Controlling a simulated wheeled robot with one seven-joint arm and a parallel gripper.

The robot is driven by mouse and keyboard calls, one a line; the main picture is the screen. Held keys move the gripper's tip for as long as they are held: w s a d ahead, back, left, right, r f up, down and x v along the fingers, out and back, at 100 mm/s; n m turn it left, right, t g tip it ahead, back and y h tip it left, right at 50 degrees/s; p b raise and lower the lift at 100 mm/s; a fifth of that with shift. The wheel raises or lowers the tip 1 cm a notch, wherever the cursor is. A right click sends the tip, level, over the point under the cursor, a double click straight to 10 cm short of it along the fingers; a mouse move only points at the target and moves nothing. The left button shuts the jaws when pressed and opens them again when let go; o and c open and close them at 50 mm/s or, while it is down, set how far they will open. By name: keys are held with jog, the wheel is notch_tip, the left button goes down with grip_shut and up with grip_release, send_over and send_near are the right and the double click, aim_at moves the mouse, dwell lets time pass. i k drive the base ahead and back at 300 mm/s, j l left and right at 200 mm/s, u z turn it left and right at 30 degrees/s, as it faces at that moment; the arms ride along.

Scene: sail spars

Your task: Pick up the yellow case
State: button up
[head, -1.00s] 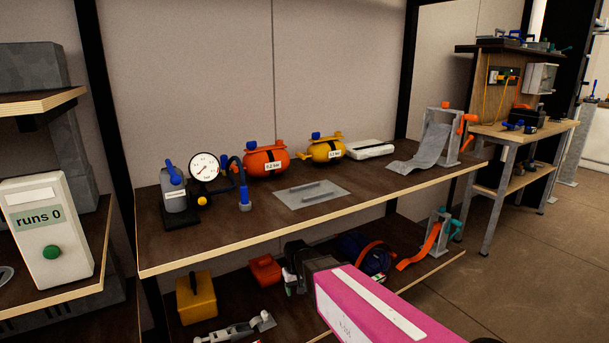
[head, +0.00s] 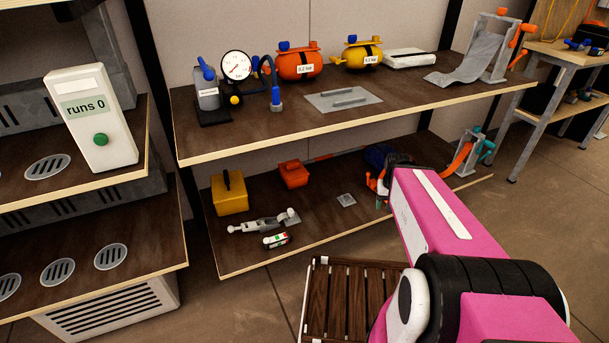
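The yellow case (head: 230,194) is a boxy case with a dark handle on top. It stands upright on the left part of the lower shelf (head: 240,258) in the head view. My gripper (head: 379,184) is at the far end of my pink arm, well to the right of the case and apart from it. It is small and partly hidden by my arm, among a dark blue bundle and orange parts, so its fingers cannot be made out.
A red case (head: 293,174) stands right of the yellow one. A grey tool (head: 264,222) and a small white-and-green item (head: 277,240) lie in front. The upper shelf (head: 260,132) overhangs them. A slatted wooden crate (head: 342,300) stands on the floor below.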

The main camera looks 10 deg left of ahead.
aim_at(230, 192)
jog(key=k+l, duration=0.35)
jog(key=u, duration=1.45)
jog(key=i, duration=0.65)
